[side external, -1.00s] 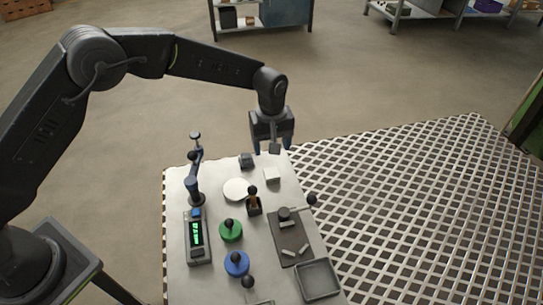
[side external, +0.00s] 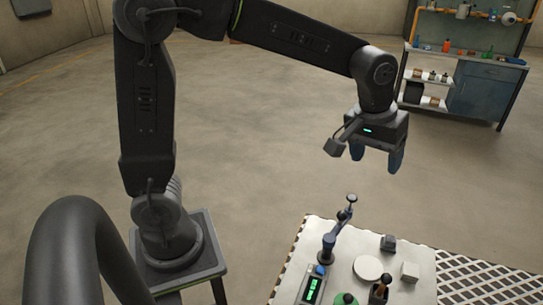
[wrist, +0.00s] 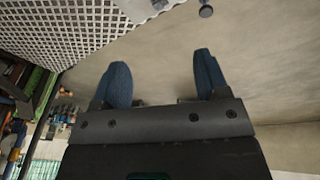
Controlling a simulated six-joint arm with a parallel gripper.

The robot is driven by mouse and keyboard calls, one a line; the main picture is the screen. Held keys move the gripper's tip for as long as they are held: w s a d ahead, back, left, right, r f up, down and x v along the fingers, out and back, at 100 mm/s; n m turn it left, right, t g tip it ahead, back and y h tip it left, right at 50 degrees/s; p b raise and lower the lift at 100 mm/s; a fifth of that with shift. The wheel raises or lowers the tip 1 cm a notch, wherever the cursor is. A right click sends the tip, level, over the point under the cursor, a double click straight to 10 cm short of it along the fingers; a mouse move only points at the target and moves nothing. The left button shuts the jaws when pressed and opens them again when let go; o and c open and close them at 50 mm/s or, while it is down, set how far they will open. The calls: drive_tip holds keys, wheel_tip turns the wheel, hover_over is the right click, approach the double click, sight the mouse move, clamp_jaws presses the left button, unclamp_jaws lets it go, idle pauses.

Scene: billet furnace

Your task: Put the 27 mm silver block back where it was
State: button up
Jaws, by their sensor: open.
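My gripper (side external: 377,162) is open and points down, high above the back edge of the worktable (side external: 340,278) in the side view. In the wrist view the two blue fingers of my gripper (wrist: 162,80) stand wide apart with nothing between them. A pale silver-white block (side external: 410,271) sits on the table at the right, beside a white round disc (side external: 367,268). A smaller dark grey block (side external: 388,243) sits behind them. I cannot tell the blocks' sizes. The table's front part is cut off in the side view.
A blue jointed stand (side external: 327,248) rises at the table's left, behind a green-lit display (side external: 312,288). A dark-knobbed part (side external: 380,286) and a green knob (side external: 345,299) are at the bottom edge. White grating (side external: 480,280) lies to the right. Open floor surrounds the table.

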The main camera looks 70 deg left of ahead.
drive_tip(key=s+a+m+t, duration=0.1)
drive_tip(key=s+a+m, duration=0.1)
drive_tip(key=s, duration=0.7)
drive_tip(key=s+a+m+t, duration=0.1)
drive_tip(key=s+a, duration=0.3)
drive_tip(key=s, duration=0.6)
drive_tip(key=shift+r+m+t, duration=0.4)
drive_tip(key=shift+r+m, duration=0.05)
drive_tip(key=shift+m, duration=0.35)
